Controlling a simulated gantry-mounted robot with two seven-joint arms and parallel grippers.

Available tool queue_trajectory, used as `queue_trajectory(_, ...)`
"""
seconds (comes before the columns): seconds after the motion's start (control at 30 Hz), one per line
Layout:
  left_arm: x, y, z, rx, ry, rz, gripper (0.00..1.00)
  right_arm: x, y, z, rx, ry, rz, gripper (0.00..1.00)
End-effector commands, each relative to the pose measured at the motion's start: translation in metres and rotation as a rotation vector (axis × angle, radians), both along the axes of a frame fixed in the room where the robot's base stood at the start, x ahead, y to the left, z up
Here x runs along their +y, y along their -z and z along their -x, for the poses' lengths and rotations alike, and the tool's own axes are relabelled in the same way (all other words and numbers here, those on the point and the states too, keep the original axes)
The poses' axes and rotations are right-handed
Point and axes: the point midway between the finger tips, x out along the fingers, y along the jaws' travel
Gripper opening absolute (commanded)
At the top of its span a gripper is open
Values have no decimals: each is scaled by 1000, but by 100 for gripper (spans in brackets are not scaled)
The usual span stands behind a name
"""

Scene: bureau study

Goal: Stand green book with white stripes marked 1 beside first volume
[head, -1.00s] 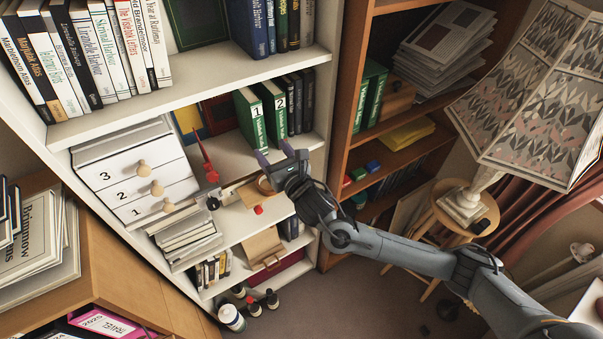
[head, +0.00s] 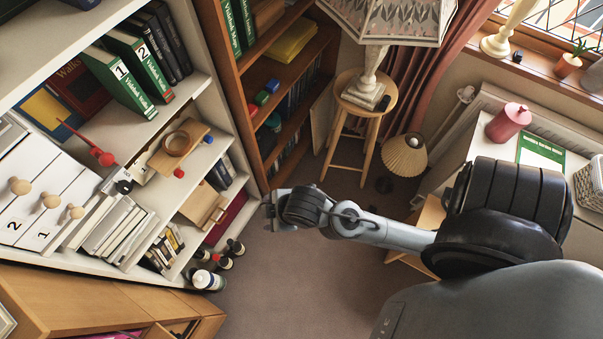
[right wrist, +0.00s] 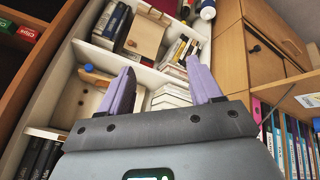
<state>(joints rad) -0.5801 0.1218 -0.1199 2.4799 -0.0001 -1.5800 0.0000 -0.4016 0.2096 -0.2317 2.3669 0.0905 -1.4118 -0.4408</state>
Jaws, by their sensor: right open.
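A green book marked 1 (head: 119,83) stands on the middle shelf of the white bookcase, spine outward. A green book marked 2 (head: 140,62) stands close beside it on the right, with several dark volumes further right. My right gripper (head: 268,205) is in front of the bookcase's lower right side, below and apart from these books. In the right wrist view its two purple fingers (right wrist: 162,90) are wide apart with nothing between them. The numbered books cannot be made out in that view. My left gripper is out of view.
A red pointed object (head: 102,156) and a wooden piece with a ring (head: 176,144) are on the shelves below the books. White numbered drawers (head: 40,200) stand left. A brown bookcase (head: 228,95) adjoins on the right.

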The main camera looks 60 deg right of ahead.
Motion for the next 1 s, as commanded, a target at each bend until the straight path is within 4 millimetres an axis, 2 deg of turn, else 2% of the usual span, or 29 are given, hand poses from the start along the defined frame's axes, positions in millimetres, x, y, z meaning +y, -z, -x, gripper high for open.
queue_trajectory(0.03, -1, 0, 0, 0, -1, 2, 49, -4, 4, 19, 54, 94, -48, 64)
queue_trajectory(0.1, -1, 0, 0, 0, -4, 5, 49, -10, 7, 40, 116, 216, -97, 64)
queue_trajectory(0.2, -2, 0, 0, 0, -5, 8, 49, -17, 9, 62, 177, 346, -140, 64)
queue_trajectory(0.3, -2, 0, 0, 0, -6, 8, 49, -21, 9, 74, 209, 423, -160, 64)
queue_trajectory(0.43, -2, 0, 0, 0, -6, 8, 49, -22, 10, 80, 227, 460, -170, 64)
queue_trajectory(0.77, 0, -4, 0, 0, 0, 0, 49, -22, 6, 79, 225, 460, -169, 64)
queue_trajectory(0.87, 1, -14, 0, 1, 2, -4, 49, -22, -5, 79, 225, 460, -171, 64)
queue_trajectory(1.0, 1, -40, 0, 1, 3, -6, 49, -22, -31, 79, 225, 459, -170, 64)
